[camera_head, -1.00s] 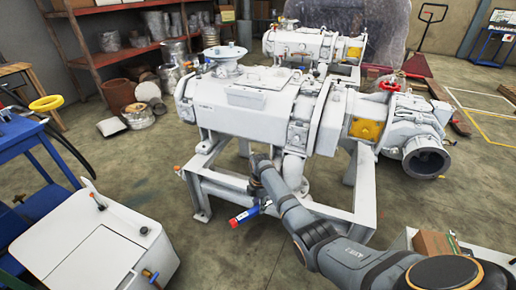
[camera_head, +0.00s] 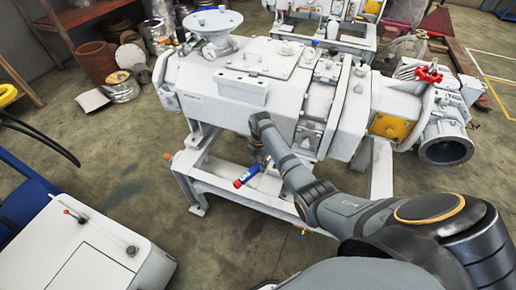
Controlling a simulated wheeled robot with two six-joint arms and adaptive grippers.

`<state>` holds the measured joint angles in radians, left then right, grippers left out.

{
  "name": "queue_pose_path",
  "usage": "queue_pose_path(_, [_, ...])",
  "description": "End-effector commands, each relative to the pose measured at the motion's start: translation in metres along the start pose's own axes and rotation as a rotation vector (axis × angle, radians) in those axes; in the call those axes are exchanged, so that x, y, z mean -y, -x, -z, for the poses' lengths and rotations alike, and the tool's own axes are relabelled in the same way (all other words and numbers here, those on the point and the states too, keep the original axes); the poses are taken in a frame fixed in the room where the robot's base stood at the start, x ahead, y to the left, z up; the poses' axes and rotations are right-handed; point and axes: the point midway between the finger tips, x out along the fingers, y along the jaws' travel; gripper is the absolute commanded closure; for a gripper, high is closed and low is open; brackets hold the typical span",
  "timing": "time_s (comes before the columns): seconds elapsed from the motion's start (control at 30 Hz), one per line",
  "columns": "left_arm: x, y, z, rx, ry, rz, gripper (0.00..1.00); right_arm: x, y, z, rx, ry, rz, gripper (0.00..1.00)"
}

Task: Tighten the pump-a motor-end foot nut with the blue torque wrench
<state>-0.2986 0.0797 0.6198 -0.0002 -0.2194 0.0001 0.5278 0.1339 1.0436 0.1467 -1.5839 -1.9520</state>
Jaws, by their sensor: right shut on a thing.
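The blue torque wrench (camera_head: 247,175), with a red end, is in my right gripper (camera_head: 263,164). The gripper is shut on it, though my own wrist and forearm hide most of the fingers and the wrench's far part. A large white screw pump (camera_head: 215,112) stands on a pale steel frame (camera_head: 212,183) in front of me. The wrench shows in front of the pump's near side, over the frame; I cannot tell whether it touches anything. The foot nut cannot be made out, and no label shows which pump this is. My left gripper is not in view.
A second white pump (camera_head: 326,47) stands behind. A white cabinet (camera_head: 85,250) is at lower left, beside a blue stand (camera_head: 22,200). A red valve handle (camera_head: 428,73) tops the pump's right end. Bare floor (camera_head: 255,240) lies before the frame.

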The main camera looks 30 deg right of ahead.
Motion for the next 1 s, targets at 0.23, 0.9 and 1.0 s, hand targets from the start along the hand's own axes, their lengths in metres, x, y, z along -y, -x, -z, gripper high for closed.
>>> queue_pose_path(0.23, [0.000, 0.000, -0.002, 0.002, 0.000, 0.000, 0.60, -0.001, 0.001, 0.000, 0.000, 0.000, -0.001, 1.00])
queue_pose_path(0.9, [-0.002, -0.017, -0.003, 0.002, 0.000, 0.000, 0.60, -0.001, -0.039, -0.001, -0.001, 0.000, 0.000, 1.00])
queue_pose_path(1.0, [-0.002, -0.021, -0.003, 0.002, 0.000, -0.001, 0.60, -0.001, -0.046, -0.001, 0.000, 0.000, -0.001, 1.00])
